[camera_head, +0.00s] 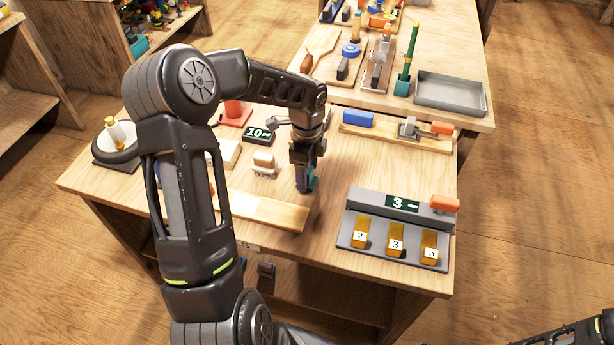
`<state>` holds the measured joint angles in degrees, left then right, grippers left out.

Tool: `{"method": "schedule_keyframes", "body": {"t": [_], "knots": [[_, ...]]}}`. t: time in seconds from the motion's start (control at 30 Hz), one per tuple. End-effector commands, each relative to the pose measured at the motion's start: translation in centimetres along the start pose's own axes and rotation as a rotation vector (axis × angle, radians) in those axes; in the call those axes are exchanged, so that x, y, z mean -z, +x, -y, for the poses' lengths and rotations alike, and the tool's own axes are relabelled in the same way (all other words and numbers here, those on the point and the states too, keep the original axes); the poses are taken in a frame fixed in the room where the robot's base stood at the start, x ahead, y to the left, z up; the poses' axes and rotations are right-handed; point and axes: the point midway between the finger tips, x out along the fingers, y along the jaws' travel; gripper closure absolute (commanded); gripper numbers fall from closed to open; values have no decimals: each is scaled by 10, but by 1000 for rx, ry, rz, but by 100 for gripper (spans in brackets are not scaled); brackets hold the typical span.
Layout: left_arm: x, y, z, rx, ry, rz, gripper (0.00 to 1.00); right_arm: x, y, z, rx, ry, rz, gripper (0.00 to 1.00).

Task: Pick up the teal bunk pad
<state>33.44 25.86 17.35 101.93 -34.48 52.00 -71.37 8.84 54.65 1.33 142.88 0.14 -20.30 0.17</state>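My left gripper (304,184) points down over the middle of the near table. A small teal piece (313,182), which looks like the teal bunk pad, shows at the right side of its fingertips, low over or on the wood. The dark fingers hide most of it. I cannot tell whether the fingers are closed on it or only beside it. Only a dark part of my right arm shows in the bottom right corner, with no gripper visible.
A grey stand (345,242) with several numbered amber blocks is to the right. A pale wooden board (270,209) lies left of the gripper, near a small white-and-tan piece (264,163). A blue block (359,119) sits behind. Bare wood (335,170) shows right of the gripper.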

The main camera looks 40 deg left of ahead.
Motion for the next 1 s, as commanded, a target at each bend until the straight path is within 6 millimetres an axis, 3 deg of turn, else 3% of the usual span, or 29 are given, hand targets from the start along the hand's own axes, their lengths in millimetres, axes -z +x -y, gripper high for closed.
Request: {"method": "schedule_keyframes", "body": {"t": [0.73,1.0], "knots": [[0,0,0,0,0,0,100,0,0,0,0,0,0,64],[0,0,0,0,0,0,100,0,0,0,0,0,0,64]]}}
